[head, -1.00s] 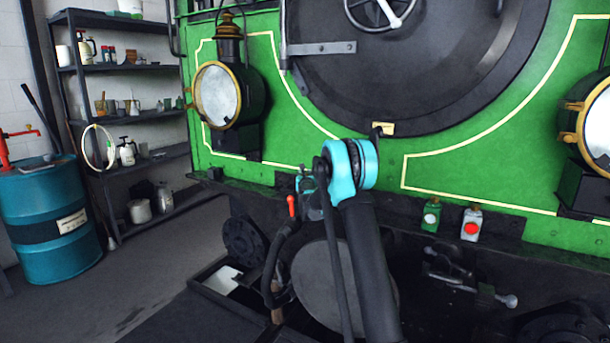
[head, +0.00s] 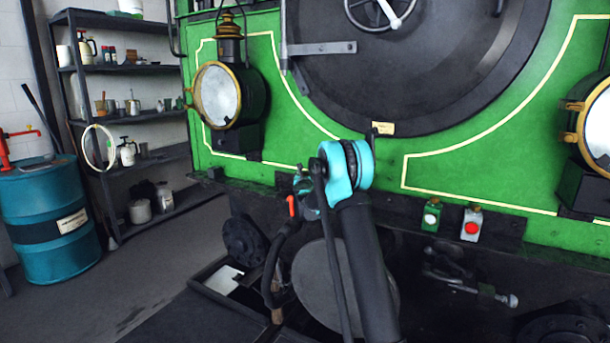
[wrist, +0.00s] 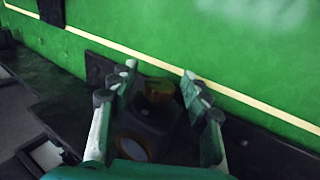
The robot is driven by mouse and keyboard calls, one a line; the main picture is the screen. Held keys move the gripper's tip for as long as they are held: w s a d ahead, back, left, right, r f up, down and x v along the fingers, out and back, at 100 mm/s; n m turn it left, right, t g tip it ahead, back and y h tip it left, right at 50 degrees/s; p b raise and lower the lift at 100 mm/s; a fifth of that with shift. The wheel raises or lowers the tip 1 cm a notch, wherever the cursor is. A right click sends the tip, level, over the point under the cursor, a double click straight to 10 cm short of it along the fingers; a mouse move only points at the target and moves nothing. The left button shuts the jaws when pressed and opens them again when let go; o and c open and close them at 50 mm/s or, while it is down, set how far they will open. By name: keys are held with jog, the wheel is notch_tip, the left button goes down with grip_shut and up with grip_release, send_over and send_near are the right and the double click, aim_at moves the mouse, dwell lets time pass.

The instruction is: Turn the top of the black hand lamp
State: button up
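The black hand lamp (wrist: 152,125) stands on the dark ledge in front of the green panel. In the wrist view its brass top (wrist: 158,90) shows between my fingers, and its pale round lens in a brass ring shows lower down. My gripper (wrist: 160,75) is open, with one finger on each side of the brass top. I cannot tell whether either finger touches it. In the head view my gripper (head: 304,192) is partly behind my arm, and I cannot make out the black lamp there.
A green hand lamp (head: 431,217) and a pale hand lamp with a red lens (head: 471,223) stand on the ledge to the right. A hose with a red handle (head: 291,206) hangs beside my gripper.

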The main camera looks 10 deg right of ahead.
jog(key=s+a, duration=0.1)
jog(key=s, duration=1.1)
jog(key=shift+a, duration=0.4)
jog(key=shift+r, duration=0.1)
